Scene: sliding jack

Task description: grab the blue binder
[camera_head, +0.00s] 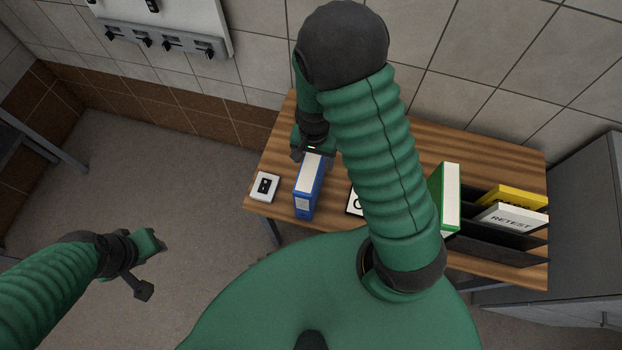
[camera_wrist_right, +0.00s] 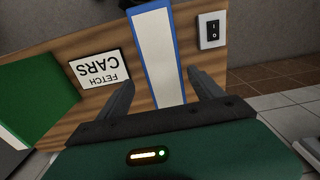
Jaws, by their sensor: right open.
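The blue binder (camera_head: 308,188) stands upright near the left end of the wooden table (camera_head: 268,213). In the right wrist view its white spine with blue edges (camera_wrist_right: 158,52) lies ahead between my fingers. My right gripper (camera_head: 306,152) is at the binder's far end in the head view, its fingers partly hidden. In the wrist view the right gripper (camera_wrist_right: 160,78) is open, with one finger to each side of the spine. Whether the fingers touch the binder cannot be told. My left gripper (camera_head: 148,268) hangs over the floor, away from the table; its jaw state is unclear.
A white switch box (camera_head: 264,187) sits close left of the binder. A FETCH CARS sign (camera_wrist_right: 100,69) lies on its other side, mostly hidden by my arm in the head view. A green binder (camera_head: 446,197) and dark rack (camera_head: 492,246) stand right. A tiled wall is behind.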

